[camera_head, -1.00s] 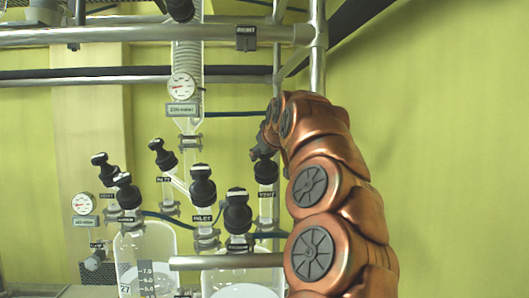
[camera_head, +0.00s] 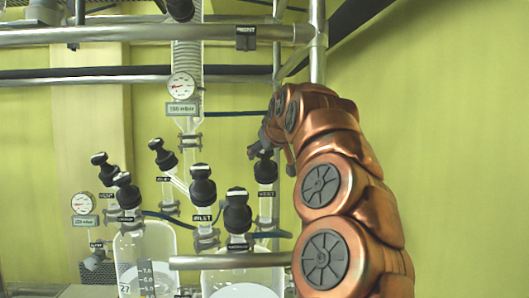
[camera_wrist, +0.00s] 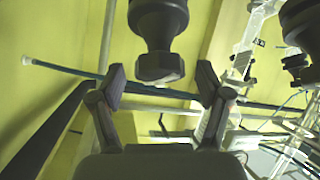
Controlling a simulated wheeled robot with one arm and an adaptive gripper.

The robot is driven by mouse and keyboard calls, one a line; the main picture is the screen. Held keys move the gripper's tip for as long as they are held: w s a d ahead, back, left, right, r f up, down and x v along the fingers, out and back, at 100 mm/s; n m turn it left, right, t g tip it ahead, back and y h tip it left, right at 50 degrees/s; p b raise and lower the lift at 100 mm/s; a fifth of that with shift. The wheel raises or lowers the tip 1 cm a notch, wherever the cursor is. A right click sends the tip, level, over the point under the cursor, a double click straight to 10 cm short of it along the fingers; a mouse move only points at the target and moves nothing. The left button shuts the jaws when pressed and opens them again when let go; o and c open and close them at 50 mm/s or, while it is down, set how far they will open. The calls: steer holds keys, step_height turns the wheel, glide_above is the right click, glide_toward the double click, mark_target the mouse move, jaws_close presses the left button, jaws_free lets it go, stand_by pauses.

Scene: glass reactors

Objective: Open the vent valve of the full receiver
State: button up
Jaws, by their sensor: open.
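The right-hand vent valve (camera_head: 265,170) has a black knob on a glass stem with a VENT label, above the right receiver (camera_head: 214,282), which holds pale liquid. My gripper (camera_head: 270,150) is at the top of this knob, partly hidden by my arm. In the wrist view, my open gripper (camera_wrist: 163,82) has its fingers apart, with a black knob (camera_wrist: 158,35) showing between and beyond them; no finger visibly touches it. Another vent valve (camera_head: 106,172) stands by the left receiver (camera_head: 158,240). The liquid levels are hard to compare.
Black-knobbed valves (camera_head: 237,212) and (camera_head: 202,185) stand close left of the vent valve. A gauge with a display (camera_head: 182,109) hangs above. The right-hand wall side is clear.

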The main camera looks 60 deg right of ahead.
steer(key=v, duration=0.9)
steer(key=shift+s+a, duration=0.25)
steer(key=shift+r, duration=0.1)
